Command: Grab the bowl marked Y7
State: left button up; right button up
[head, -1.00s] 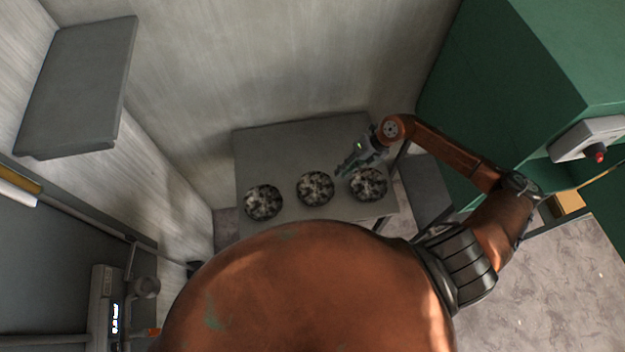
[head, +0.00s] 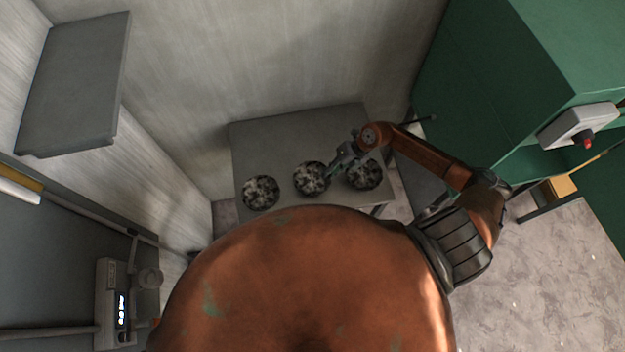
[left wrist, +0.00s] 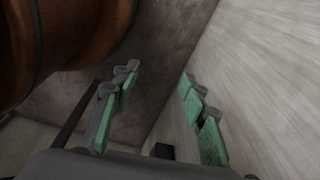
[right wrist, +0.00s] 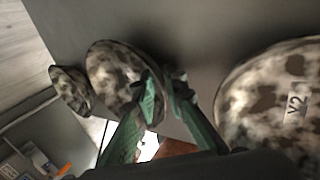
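Three mottled black-and-white bowls stand in a row on a grey table (head: 265,145): a left bowl (head: 260,193), a middle bowl (head: 309,180) and a right bowl (head: 364,176). My right gripper (head: 333,174) is at the right edge of the middle bowl. In the right wrist view, its green fingers (right wrist: 163,78) are apart, one overlapping the edge of a bowl (right wrist: 110,75). A nearer bowl (right wrist: 258,95) bears a blurred label like "Y2" or "V2". I cannot read a Y7 mark. My left gripper (left wrist: 158,78) is open and empty.
A green cabinet (head: 490,80) stands at the right, with a grey box and red button (head: 582,130). A grey shelf (head: 75,85) juts from the left wall. The back of the table is clear.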

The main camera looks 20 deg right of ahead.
pick_arm(q)
jog(key=shift+s+f, duration=0.1)
jog(key=shift+s, duration=0.9)
jog(key=shift+w, duration=0.2)
